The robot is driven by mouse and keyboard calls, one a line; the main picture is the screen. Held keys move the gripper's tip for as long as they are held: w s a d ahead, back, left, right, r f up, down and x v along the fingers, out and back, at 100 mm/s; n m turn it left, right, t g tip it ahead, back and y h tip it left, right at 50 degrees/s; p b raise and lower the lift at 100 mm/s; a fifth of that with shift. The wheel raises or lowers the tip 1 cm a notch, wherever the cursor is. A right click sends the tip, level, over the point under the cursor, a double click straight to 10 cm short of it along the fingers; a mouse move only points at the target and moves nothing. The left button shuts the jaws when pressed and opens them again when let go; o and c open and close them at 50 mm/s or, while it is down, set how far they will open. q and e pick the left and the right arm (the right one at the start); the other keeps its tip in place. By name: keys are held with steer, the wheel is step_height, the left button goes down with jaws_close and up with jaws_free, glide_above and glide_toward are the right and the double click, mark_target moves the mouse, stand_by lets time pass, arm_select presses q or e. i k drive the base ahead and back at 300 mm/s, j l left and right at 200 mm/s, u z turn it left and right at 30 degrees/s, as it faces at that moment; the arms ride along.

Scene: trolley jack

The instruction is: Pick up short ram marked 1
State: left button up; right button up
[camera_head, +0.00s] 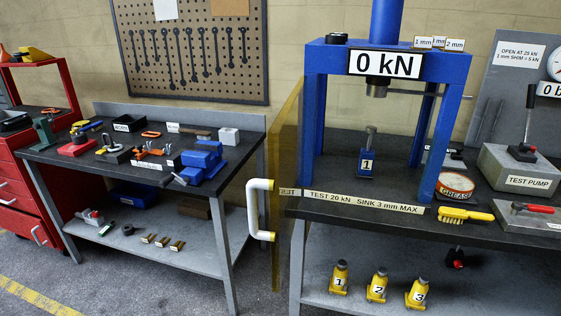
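A small blue unit marked 1 (366,162), with a grey metal rod standing up from it, stands upright on the dark bench under the blue press frame (314,120). A yellow bottle-shaped unit marked 1 (339,279) stands upright on the shelf below. Beside it to the right stand similar yellow units marked 2 (377,286) and 3 (418,294). I cannot tell from the labels which piece marked 1 is the short ram. Neither of my grippers is in view.
A yellow see-through guard (285,170) with a white handle (260,209) stands at the press bench's left side. A grease tin (455,186), a yellow brush (465,215) and a test pump (520,168) are right of the press. Another bench (110,175) holds tools at left.

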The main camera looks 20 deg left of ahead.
mark_target(366, 159)
steer(key=i+j+z, duration=0.1)
steer(key=j+z, duration=0.35)
steer(key=j, duration=1.25)
